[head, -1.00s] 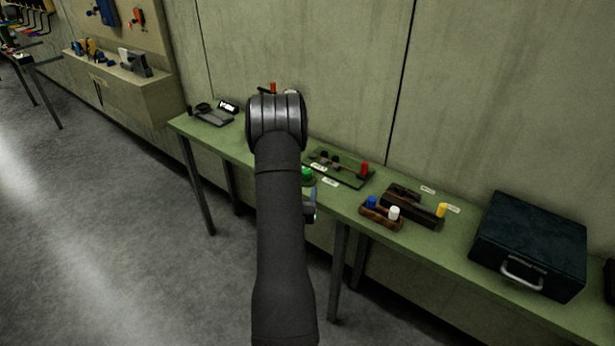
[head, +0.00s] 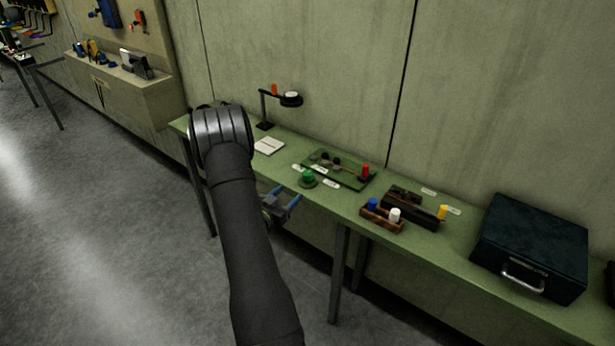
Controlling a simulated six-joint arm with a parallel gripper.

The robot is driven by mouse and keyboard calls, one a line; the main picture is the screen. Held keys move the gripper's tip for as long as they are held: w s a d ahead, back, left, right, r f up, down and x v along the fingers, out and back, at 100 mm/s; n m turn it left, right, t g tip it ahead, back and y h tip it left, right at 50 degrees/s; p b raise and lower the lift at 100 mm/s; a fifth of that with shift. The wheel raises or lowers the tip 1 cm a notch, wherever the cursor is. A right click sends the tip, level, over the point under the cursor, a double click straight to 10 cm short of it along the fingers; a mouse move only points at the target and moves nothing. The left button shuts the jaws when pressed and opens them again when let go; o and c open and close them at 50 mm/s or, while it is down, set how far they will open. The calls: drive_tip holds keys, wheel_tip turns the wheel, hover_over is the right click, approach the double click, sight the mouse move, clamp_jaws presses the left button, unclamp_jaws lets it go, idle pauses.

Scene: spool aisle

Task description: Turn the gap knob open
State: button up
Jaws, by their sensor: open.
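Several knobs or coloured caps show on the green bench, and I cannot read which one is the gap knob. A round green knob (head: 308,178) stands at the bench's front edge with small white labels beside it. Just behind it, a green board (head: 347,181) carries dark fittings, a thin rod and an upright red cap (head: 365,171). My gripper (head: 286,196) is open and empty, with its blue-tipped fingers at the bench's front edge. It is left of the green knob in the picture and apart from it. My forearm hides part of the bench's left end.
A wooden block with blue and white caps (head: 382,216) and a dark block with a yellow cap (head: 417,206) stand to the right. A dark case (head: 530,246) is farther right. A notepad (head: 269,146) and a lamp-like stand (head: 265,112) are behind my gripper.

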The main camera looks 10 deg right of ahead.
sight(305, 179)
drive_tip(key=x, duration=1.1)
drive_tip(key=shift+w+d, duration=0.25)
drive_tip(key=shift+d, duration=0.05)
drive_tip(key=shift+c, duration=0.5)
drive_tip(key=c, duration=0.9)
drive_tip(key=shift+o, duration=0.2)
drive_tip(key=shift+r+n+t+y, duration=0.1)
drive_tip(key=shift+n+t+y, duration=0.6)
drive_tip(key=shift+y, duration=0.1)
drive_tip(key=o, duration=1)
drive_tip(key=shift+c, duration=0.2)
